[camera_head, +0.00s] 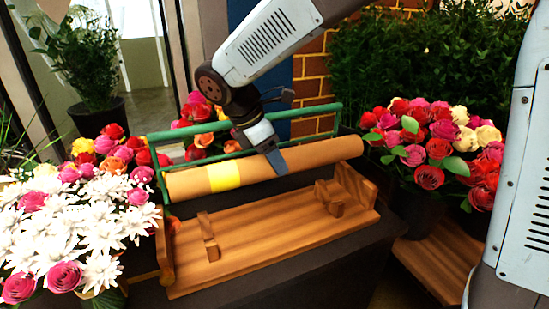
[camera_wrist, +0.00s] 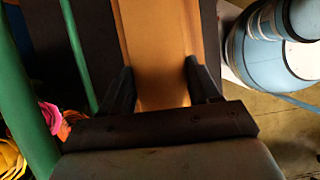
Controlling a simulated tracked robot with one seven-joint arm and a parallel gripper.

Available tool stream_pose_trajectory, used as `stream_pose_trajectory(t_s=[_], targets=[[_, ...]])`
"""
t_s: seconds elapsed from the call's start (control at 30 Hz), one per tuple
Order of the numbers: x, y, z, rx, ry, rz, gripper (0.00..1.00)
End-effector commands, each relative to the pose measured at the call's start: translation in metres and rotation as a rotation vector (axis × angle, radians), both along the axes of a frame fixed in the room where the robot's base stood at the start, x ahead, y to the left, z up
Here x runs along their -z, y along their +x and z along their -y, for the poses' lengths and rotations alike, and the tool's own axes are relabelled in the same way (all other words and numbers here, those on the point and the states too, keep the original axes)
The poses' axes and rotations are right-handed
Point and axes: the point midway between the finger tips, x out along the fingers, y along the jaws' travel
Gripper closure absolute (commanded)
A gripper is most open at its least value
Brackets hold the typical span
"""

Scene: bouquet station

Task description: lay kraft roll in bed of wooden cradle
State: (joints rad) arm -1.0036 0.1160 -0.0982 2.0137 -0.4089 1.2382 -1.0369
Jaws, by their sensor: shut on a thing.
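The kraft roll (camera_head: 310,155) is a long tan-brown cylinder with a yellow band near its left part. My gripper (camera_head: 276,160) is shut on the roll right of its middle. The roll looks roughly level and appears above and behind the bed of the wooden cradle (camera_head: 270,238), in front of the green rail. In the wrist view the roll (camera_wrist: 158,45) runs between the two dark fingers (camera_wrist: 158,88).
A green metal frame (camera_head: 240,138) stands behind the roll, and green bars show close by in the wrist view (camera_wrist: 25,90). White flowers (camera_head: 75,225) crowd the cradle's left end. Red and pink roses (camera_head: 430,150) stand at right. The dark counter (camera_head: 330,262) is bare in front.

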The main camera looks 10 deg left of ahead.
Motion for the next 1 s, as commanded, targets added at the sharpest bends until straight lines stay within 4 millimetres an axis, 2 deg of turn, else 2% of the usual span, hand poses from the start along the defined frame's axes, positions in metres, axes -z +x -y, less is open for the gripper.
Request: stream_pose_trajectory(t_s=[0.37,1.0], targets=[[0.006,-0.004,-0.005,-0.012,-0.001,0.0,1.0],[0.053,-0.004,-0.006,-0.013,0.001,0.0,1.0]])
